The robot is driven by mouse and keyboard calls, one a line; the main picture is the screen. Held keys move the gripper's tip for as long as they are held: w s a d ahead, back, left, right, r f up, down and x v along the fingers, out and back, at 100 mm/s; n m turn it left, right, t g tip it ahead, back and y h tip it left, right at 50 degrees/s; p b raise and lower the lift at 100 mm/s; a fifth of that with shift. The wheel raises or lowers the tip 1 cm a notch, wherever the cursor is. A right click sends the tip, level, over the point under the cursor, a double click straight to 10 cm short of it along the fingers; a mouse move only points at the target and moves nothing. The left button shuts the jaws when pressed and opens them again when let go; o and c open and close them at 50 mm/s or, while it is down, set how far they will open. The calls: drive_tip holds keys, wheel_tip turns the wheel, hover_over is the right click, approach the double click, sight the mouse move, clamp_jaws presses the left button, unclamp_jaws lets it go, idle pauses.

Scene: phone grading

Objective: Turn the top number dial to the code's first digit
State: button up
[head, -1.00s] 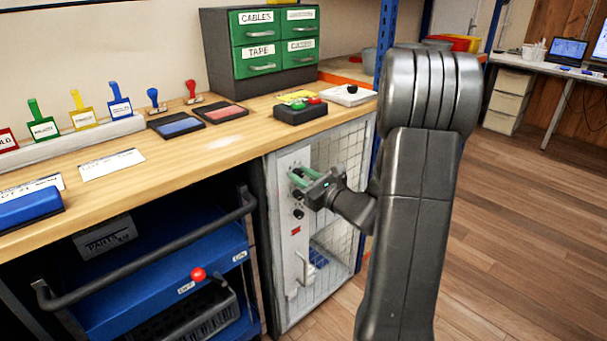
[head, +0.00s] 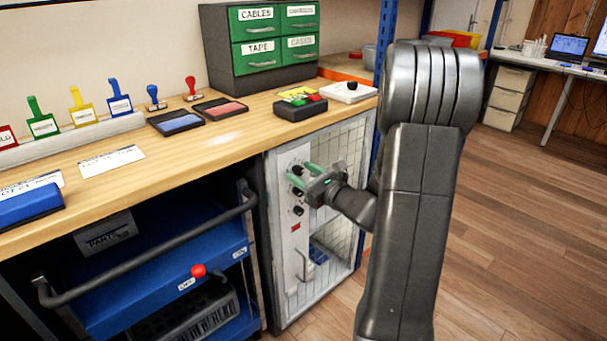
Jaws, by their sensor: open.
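My gripper (head: 303,173) is at the upper part of the white panel (head: 283,180) on the wire-mesh cabinet under the bench. The top number dial (head: 297,170), a dark knob, shows between or just behind the fingertips. I cannot tell whether they touch it. A middle dial (head: 298,192) is partly beside the lower finger, and a bottom dial (head: 298,210) sits below it. The digits on the dials are too small to read.
A red mark (head: 296,228) and a handle (head: 303,268) are lower on the cabinet front. The bench edge (head: 250,160) is above and left. A blue cart (head: 160,285) stands to the left. Free floor (head: 510,230) lies to the right.

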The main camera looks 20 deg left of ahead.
drive_tip(key=p+v, duration=0.1)
drive_tip(key=v, duration=1.2)
drive_tip(key=shift+d, duration=0.35)
drive_tip(key=shift+s, duration=0.1)
drive_tip(key=b+x, duration=0.1)
drive_tip(key=x, duration=1.3)
drive_tip(key=shift+s+d, duration=0.1)
